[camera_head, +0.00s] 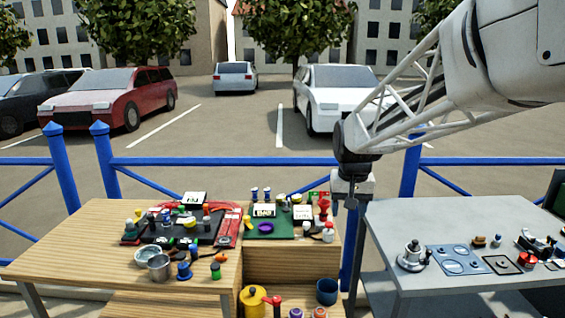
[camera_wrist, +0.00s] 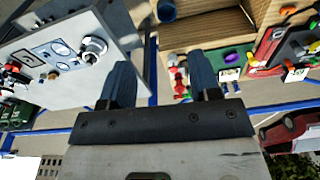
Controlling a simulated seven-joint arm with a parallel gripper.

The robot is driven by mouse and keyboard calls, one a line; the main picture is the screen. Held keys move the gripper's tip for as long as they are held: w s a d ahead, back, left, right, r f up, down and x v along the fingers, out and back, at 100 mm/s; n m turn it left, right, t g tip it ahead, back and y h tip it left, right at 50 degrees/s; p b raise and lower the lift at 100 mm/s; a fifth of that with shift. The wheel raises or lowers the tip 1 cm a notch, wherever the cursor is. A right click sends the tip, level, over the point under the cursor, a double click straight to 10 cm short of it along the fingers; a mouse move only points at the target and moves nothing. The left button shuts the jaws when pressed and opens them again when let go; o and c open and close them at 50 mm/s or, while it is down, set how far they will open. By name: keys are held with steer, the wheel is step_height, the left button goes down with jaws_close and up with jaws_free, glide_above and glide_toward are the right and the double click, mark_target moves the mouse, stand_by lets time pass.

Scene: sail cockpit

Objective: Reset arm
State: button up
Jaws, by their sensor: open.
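My gripper (camera_head: 351,200) hangs at the end of my arm, above the gap between the wooden table and the grey table, in the head view. In the wrist view my gripper (camera_wrist: 160,80) shows two dark fingers set well apart, with nothing between them. The gripper is open and empty. It appears apart from the objects on both tables. The fingertips are small and hard to make out in the head view.
The wooden table (camera_head: 60,245) at left carries many small items, a red-edged dark tray and metal cups. The grey table (camera_head: 385,225) at right holds a silver winch-like part (camera_head: 412,257) and panels. A blue railing (camera_head: 250,161) runs behind. Open air surrounds my gripper above the tables.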

steer(key=s+d+f, duration=0.1)
steer(key=s+f, duration=0.1)
steer(key=s, duration=1.3)
steer(key=s+d+f+t, duration=0.1)
steer(key=s+f, duration=0.1)
steer(key=s, duration=1.4)
steer(key=shift+d+f+n, duration=0.2)
steer(key=shift+f+n, duration=0.1)
steer(key=shift+f, duration=0.1)
